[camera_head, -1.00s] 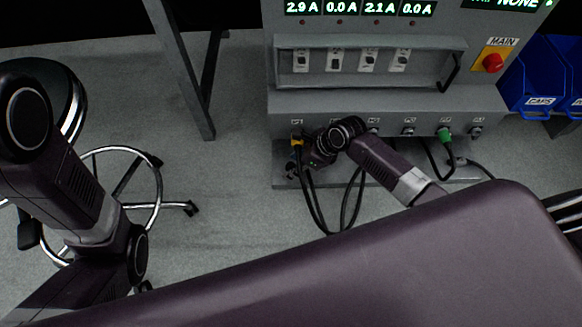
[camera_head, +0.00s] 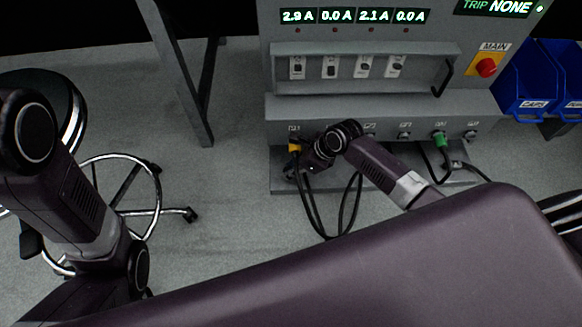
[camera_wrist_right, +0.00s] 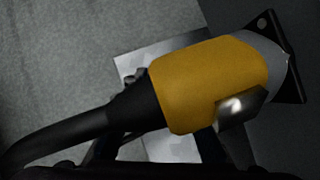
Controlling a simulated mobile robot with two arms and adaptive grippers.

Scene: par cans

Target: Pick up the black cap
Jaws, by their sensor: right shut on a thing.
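My right gripper (camera_head: 296,166) is beside the lower front of the grey cabinet, at its left port. A yellow plug (camera_head: 294,148) with a black cable sits at that port. In the right wrist view the yellow plug (camera_wrist_right: 212,82) fills the middle, with its cable running to the lower left. Dark finger parts of my right gripper (camera_wrist_right: 175,130) reach up around it from below; it is shut on the yellow plug, though the contact is partly hidden. I cannot make out a separate black cap. My left arm shows at the left, but its gripper is out of view.
The grey cabinet (camera_head: 380,108) has a row of ports, a green plug (camera_head: 440,139) and a red main knob (camera_head: 486,67). Blue bins (camera_head: 535,90) stand at the right. A wheeled stool (camera_head: 150,195) is at the left. Looped cables (camera_head: 325,232) hang below my right gripper.

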